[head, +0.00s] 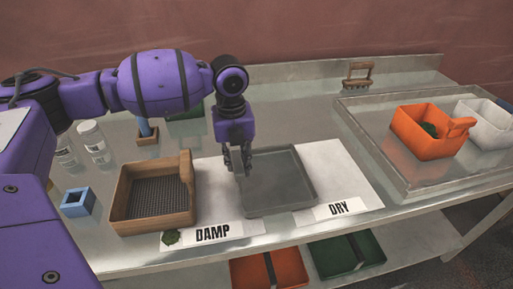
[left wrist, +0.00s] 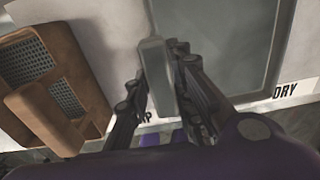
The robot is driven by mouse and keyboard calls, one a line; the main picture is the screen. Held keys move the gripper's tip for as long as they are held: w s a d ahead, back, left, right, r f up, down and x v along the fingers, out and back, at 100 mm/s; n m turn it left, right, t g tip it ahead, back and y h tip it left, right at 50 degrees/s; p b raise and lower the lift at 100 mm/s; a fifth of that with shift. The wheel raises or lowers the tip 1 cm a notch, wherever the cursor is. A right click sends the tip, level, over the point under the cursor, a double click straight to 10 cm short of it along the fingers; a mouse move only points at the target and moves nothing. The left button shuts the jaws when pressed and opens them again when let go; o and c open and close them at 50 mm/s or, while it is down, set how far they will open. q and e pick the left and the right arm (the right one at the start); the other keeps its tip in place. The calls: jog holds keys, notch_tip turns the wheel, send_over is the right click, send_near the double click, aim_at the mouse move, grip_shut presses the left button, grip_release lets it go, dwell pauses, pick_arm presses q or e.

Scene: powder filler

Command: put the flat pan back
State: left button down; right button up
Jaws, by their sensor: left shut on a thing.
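The flat pan (head: 283,184) is a shallow grey tray. In the head view it lies over the white sheet (head: 335,165), between the DAMP label (head: 212,233) and the DRY label (head: 338,208). My left gripper (head: 236,168) is at the pan's left side, pointing down. In the left wrist view the gripper (left wrist: 180,95) is shut on a grey upright piece at the edge of the pan (left wrist: 228,45). I cannot tell whether the pan rests on the sheet or is slightly above it. My right gripper is not in view.
A wooden sieve box (head: 125,195) stands left of the pan, with a blue holder (head: 77,203) beyond it. White bottles (head: 93,142) stand behind. A raised metal tray (head: 385,170) at right holds an orange bin (head: 425,145) and a white bin (head: 485,125). A brush (head: 358,75) is at the back.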

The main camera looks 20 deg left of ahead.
pick_arm(q)
jog(key=c, duration=1.6)
grip_release()
jog(key=shift+f, duration=0.1)
jog(key=shift+c, duration=0.2)
jog(key=shift+o, duration=0.5)
jog(key=shift+r, duration=0.3)
notch_tip(320, 180, up, 12)
jog(key=shift+f, duration=0.15)
jog(key=shift+a, duration=0.1)
